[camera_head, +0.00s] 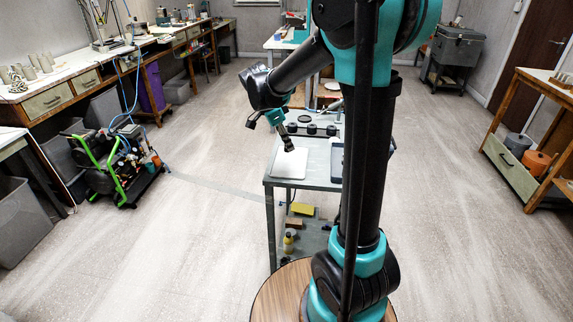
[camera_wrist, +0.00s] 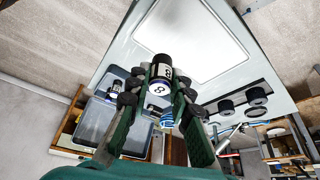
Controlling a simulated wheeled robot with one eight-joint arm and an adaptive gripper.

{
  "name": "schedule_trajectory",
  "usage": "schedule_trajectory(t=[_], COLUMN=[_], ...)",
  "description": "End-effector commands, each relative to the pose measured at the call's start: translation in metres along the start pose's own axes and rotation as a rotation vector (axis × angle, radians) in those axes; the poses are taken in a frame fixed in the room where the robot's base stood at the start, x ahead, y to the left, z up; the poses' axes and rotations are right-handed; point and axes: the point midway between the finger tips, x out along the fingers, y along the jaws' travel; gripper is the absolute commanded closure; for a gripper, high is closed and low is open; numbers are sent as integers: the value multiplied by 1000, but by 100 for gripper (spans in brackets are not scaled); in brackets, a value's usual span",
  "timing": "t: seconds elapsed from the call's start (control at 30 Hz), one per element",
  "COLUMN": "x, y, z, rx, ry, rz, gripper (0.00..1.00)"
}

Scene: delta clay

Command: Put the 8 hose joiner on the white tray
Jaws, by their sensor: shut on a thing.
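The 8 hose joiner (camera_wrist: 161,66) is a dark cylinder with a white end marked 8. My gripper (camera_wrist: 161,84) is shut on it, with a finger on each side. In the head view the joiner (camera_head: 288,145) hangs tilted from my gripper (camera_head: 281,128), over the far part of the white tray. The white tray (camera_head: 288,168) is a flat, empty sheet on the left of the grey cart top. It also shows in the wrist view (camera_wrist: 190,35), beyond and to the right of the joiner. I cannot tell the exact gap between joiner and tray.
A dark grey bin (camera_wrist: 96,125) holding at least one similar piece lies at left in the wrist view; my arm partly hides it in the head view (camera_head: 337,163). Several black round pieces (camera_head: 312,129) stand at the cart's back. A yellow item (camera_head: 302,209) sits on the lower shelf.

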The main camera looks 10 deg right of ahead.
Motion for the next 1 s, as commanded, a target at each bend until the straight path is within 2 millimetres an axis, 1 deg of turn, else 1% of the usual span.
schedule_trajectory(t=[0.03,0.1,0.2,0.4,0.6,0.73,1.0], x=[12,26,40,54,78,85,86], y=[0,0,0,0,0,0,0], z=[5,11,17,22,32,35,36], rx=[0,0,0,0,0,0,0], ry=[0,0,0,0,0,0,0], rz=[0,0,0,0,0,0,0], gripper=[99,99,99,99,99,99,99])
